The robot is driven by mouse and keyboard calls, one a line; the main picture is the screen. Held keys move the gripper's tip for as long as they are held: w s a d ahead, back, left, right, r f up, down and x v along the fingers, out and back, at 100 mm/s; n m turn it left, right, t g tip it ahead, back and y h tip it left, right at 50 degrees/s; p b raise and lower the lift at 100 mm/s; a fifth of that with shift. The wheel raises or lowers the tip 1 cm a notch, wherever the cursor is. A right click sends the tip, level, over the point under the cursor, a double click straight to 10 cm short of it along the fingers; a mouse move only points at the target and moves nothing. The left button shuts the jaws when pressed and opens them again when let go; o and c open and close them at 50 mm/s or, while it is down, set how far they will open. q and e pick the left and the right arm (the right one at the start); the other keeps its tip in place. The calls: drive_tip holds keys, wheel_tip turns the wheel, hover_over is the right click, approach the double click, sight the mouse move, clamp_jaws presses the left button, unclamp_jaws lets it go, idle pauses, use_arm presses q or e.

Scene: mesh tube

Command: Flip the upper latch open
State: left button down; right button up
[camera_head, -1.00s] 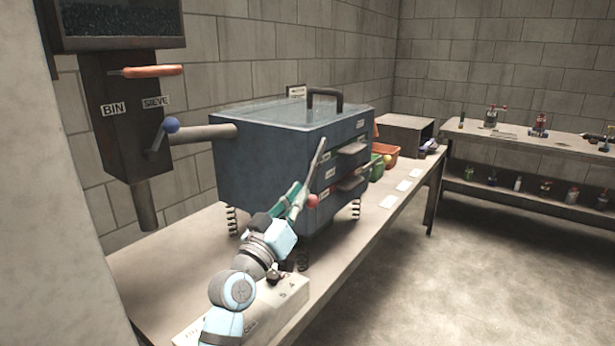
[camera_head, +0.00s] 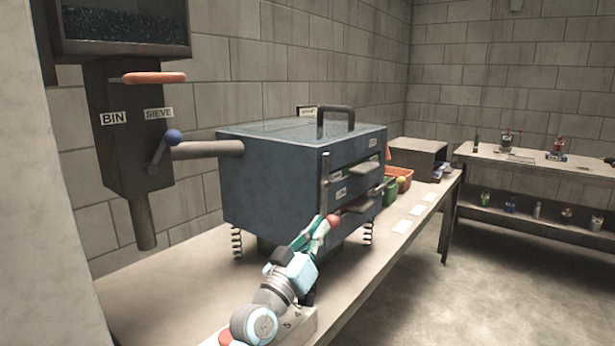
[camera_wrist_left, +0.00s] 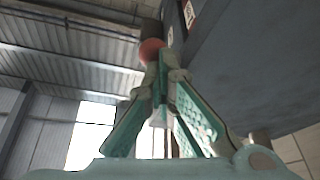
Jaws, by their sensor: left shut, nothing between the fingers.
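The blue sieve box (camera_head: 270,180) stands on springs on the bench. A thin grey latch bar (camera_head: 325,168) stands nearly upright at its front corner. A red ball knob (camera_head: 333,220) shows lower down, just beyond my left fingertips; whether it belongs to a lower latch is unclear. My left gripper (camera_head: 324,228) is shut and empty, pointing up at the box's lower front. In the left wrist view, the red knob (camera_wrist_left: 151,50) shows right at the closed fingertips (camera_wrist_left: 162,72); I cannot tell whether they touch. My right gripper is not in view.
A side pipe and blue-knobbed crank (camera_head: 173,137) are left of the box, by the bin (camera_head: 125,130). Green and orange trays (camera_head: 402,180) sit beyond it. White cards (camera_head: 410,220) lie on the bench (camera_head: 170,275). Open floor lies to the right.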

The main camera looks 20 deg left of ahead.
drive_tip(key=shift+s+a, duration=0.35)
use_arm(q)
drive_tip(key=v, duration=1.2)
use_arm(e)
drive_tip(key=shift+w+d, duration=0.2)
